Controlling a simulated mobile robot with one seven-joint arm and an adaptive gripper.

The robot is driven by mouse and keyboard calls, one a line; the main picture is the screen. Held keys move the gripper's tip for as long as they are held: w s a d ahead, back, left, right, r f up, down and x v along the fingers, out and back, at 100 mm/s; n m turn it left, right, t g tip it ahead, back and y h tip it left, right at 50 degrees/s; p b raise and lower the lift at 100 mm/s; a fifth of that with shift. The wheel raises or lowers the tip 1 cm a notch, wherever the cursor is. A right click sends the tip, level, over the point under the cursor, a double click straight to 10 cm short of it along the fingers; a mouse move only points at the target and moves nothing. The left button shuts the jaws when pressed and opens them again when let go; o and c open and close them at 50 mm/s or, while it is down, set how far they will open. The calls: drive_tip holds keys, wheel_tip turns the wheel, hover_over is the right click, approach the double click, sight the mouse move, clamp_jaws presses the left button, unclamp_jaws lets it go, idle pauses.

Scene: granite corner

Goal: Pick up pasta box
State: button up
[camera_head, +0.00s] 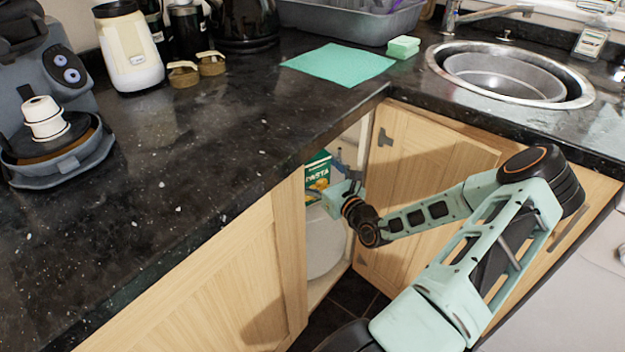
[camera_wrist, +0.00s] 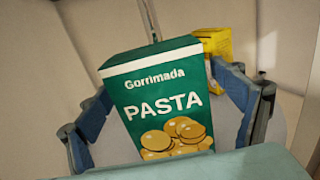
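The pasta box (camera_head: 317,178) is green with "PASTA" lettering and stands inside the open corner cabinet, under the counter edge. In the wrist view the pasta box (camera_wrist: 165,105) fills the middle, slightly tilted in the picture, with its front face towards me. My gripper (camera_head: 340,188) reaches into the cabinet at the box. In the wrist view my gripper (camera_wrist: 163,82) is open, with one blue-grey finger on each side of the box. A gap shows at the right finger; contact at the left is unclear. The lower part of the box is hidden by my gripper.
A yellow box (camera_wrist: 214,43) stands behind the pasta box to the right. Cabinet walls are close around. The open wooden door (camera_head: 432,150) is right of the opening, behind my arm. The dark granite counter (camera_head: 200,160) overhangs the cabinet.

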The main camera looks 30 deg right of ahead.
drive_tip(key=shift+r, duration=0.1)
drive_tip(key=c, duration=1.7)
